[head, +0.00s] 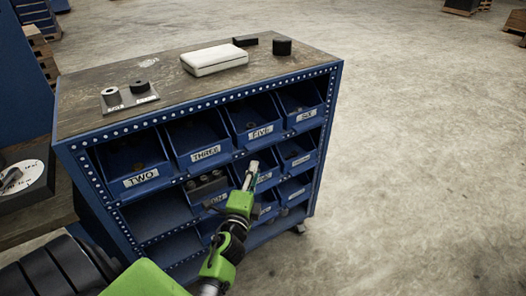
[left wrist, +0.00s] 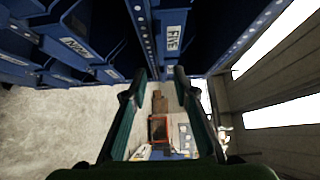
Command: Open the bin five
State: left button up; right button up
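Bin five (head: 258,120) is a blue open-topped bin in the top row of the blue cabinet, with a white label reading FIVE. In the left wrist view its front and label (left wrist: 173,40) show just above my fingertips. My left gripper (head: 252,174) is below the label of bin five in the head view, in front of the second-row bins, and hides part of them. In the left wrist view my left gripper (left wrist: 159,78) has its two fingers apart with nothing between them. I cannot tell whether a finger touches the bin. My right gripper is not in view.
Bin three (head: 204,145) is left of bin five and bin six (head: 303,108) is right of it. Bin two (head: 140,170) is further left. The cabinet top (head: 120,78) holds a white case (head: 214,59) and small black parts. Open floor (head: 420,150) lies to the right.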

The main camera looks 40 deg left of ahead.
aim_at(263, 146)
pick_arm(q)
jog(key=x, duration=1.2)
jog(key=shift+w, duration=0.25)
jog(key=shift+w+a, duration=0.2)
jog(key=shift+w, duration=0.2)
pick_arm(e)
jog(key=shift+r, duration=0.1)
pick_arm(q)
grip_shut()
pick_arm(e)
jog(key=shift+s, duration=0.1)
